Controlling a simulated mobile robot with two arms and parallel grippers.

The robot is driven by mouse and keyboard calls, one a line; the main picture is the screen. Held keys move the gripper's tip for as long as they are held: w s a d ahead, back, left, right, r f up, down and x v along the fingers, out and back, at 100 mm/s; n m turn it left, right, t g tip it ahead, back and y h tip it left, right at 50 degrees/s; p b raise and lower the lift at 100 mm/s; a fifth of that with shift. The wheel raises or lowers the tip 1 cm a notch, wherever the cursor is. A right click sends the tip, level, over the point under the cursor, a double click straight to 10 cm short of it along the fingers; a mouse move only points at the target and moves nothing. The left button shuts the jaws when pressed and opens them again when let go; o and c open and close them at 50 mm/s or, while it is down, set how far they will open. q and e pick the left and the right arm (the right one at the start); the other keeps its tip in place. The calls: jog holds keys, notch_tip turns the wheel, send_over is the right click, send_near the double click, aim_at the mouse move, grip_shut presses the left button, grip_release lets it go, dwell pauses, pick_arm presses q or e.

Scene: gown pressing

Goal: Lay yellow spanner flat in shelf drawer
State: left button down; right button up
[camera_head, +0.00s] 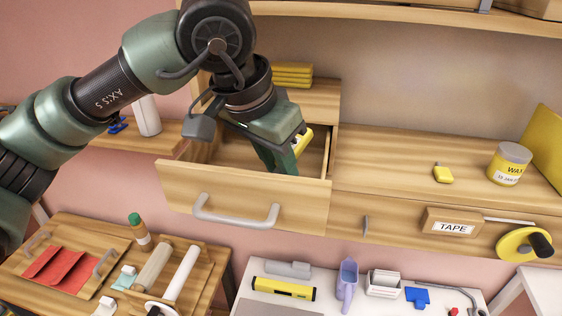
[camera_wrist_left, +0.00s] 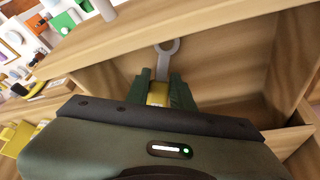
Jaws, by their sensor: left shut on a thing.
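The yellow spanner has a yellow grip (camera_head: 303,139), seen beside my fingers in the head view. In the left wrist view its grey jaw end (camera_wrist_left: 167,47) points away from me and its yellow handle (camera_wrist_left: 157,97) lies between my fingers. My left gripper (camera_head: 284,164) is shut on the spanner and reaches down into the open shelf drawer (camera_head: 178,184). In the left wrist view the gripper (camera_wrist_left: 161,84) is over the drawer's interior. Whether the spanner touches the drawer floor I cannot tell. My right gripper is not in view.
Yellow folded cloths (camera_head: 292,74) lie on the shelf behind the drawer. A wax tin (camera_head: 508,163) and a small yellow block (camera_head: 443,174) stand on the shelf to the right. A TAPE label (camera_head: 453,227) and a tape dispenser (camera_head: 520,245) are at the shelf's front.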

pick_arm(q)
jog(key=c, duration=1.1)
grip_release()
jog(key=shift+a+f, duration=0.15)
jog(key=shift+f, duration=0.1)
jog(key=shift+c, duration=0.2)
jog(key=shift+w+a, duration=0.1)
jog(key=shift+w, duration=0.1)
jog(key=shift+s+r, duration=0.2)
jog(key=shift+r, duration=0.25)
jog(key=b+v, duration=0.2)
jog(key=v, duration=0.4)
jog(key=shift+w+a+r+b, duration=0.1)
jog(key=shift+a+r+b, duration=0.05)
jog(key=shift+b, duration=0.2)
jog(key=shift+r, duration=0.35)
jog(key=shift+a, duration=0.1)
